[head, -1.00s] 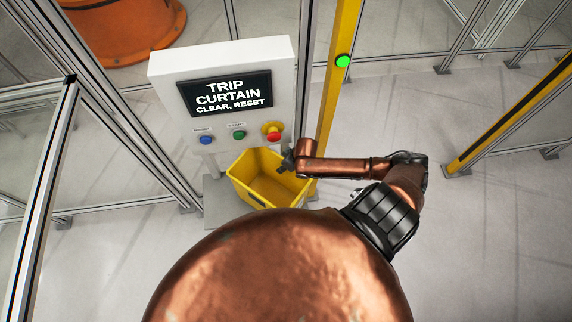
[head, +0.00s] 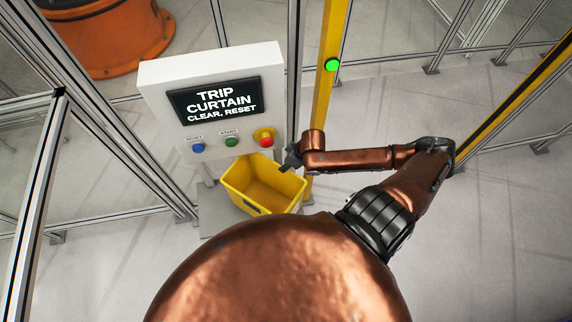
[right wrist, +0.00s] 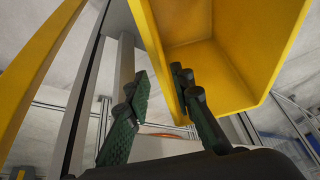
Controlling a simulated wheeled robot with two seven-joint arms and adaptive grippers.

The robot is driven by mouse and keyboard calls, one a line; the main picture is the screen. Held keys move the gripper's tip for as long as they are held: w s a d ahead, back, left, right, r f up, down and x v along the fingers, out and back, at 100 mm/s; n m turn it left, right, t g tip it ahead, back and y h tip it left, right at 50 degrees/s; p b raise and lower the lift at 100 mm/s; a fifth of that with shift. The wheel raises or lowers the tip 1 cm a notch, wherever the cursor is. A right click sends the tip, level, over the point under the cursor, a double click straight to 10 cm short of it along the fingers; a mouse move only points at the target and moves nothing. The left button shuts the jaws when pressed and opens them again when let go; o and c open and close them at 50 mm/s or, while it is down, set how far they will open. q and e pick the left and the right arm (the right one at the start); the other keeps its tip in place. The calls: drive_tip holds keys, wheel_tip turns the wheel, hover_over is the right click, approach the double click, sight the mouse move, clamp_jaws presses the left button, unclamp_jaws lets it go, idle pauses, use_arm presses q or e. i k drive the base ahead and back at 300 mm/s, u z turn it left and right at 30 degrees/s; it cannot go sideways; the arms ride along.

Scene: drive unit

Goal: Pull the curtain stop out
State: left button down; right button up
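The curtain stop, a red mushroom button (head: 265,138) on a yellow collar, sits at the lower right of the white control panel (head: 155,80). My right gripper (head: 288,162) is just below and right of the button, apart from it, near the panel's lower right corner. In the right wrist view its two dark fingers (right wrist: 160,98) stand apart with nothing between them. The button does not show in that view. My left gripper is in neither view.
The panel screen (head: 215,101) reads "TRIP CURTAIN CLEAR, RESET". Blue (head: 198,147) and green (head: 232,141) buttons sit left of the red one. A yellow bin (head: 235,193) stands below, close to my right fingers. A yellow post (head: 323,95) with a green light rises behind.

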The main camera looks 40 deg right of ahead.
sight(266, 142)
drive_tip(key=z, duration=1.25)
